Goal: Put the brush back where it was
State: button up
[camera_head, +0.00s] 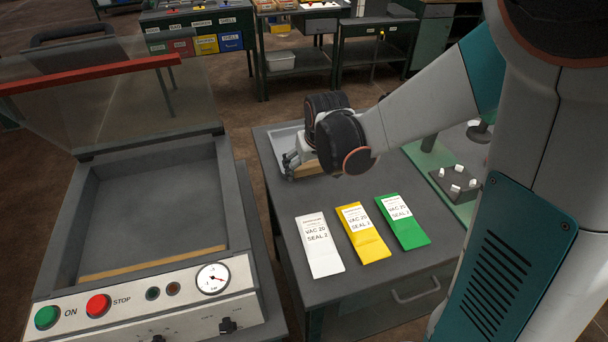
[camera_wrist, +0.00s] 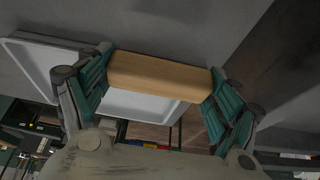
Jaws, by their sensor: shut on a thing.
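The brush shows as a light wooden block (camera_wrist: 158,76) between the two green fingers of my gripper (camera_wrist: 160,82) in the wrist view. My gripper is shut on it, one finger at each end. Its bristles are not visible. In the head view, my gripper (camera_head: 298,159) is over the grey table, at the near side of a shallow light tray (camera_head: 284,140). A small part of the wooden brush (camera_head: 309,170) shows below the gripper. The tray also shows behind the brush in the wrist view (camera_wrist: 34,62). I cannot tell whether the brush touches the table or tray.
White (camera_head: 320,246), yellow (camera_head: 364,233) and green (camera_head: 403,222) packets lie on the table's near part. A vacuum sealing machine (camera_head: 150,205) with a raised clear lid stands at left. A green board (camera_head: 456,190) with a dark block and white pegs is at right.

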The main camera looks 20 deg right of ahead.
aim_at(310, 178)
jog(key=shift+f+b, duration=0.95)
jog(key=shift+f, duration=1.7)
jog(key=shift+f, duration=0.1)
jog(key=shift+f, duration=0.1)
jog(key=o, duration=1.1)
